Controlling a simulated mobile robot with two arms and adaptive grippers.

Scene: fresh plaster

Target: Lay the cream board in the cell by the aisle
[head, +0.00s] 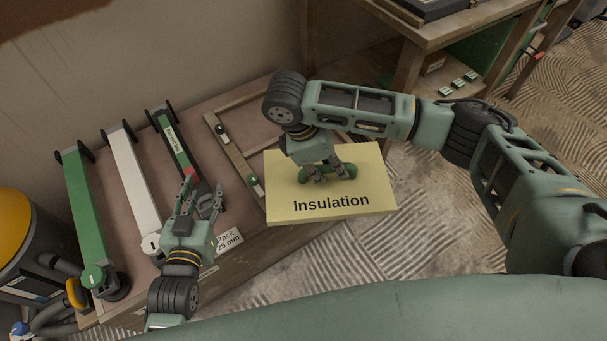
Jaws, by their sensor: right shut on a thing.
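The cream board (360,193), marked "Insulation", has a green handle (345,169) on top. My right gripper (327,176) is shut on that handle. The board looks level and overhangs the bench's front right edge; its height above the bench is hard to judge. It hides much of a wooden frame (243,167) on the bench, so that I cannot make out the frame's cells fully. My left gripper (203,188) is open and empty over the bench, left of the board, near the end of a dark strip tool with a green label (177,145).
A green bar (83,210) and a white bar (133,185) lie on the bench (100,150) at left. A "Pack 25 mm" label (229,240) is at its front edge. A yellow-topped machine (12,225) stands at far left. Another bench (435,32) is at back right, beyond patterned floor (430,150).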

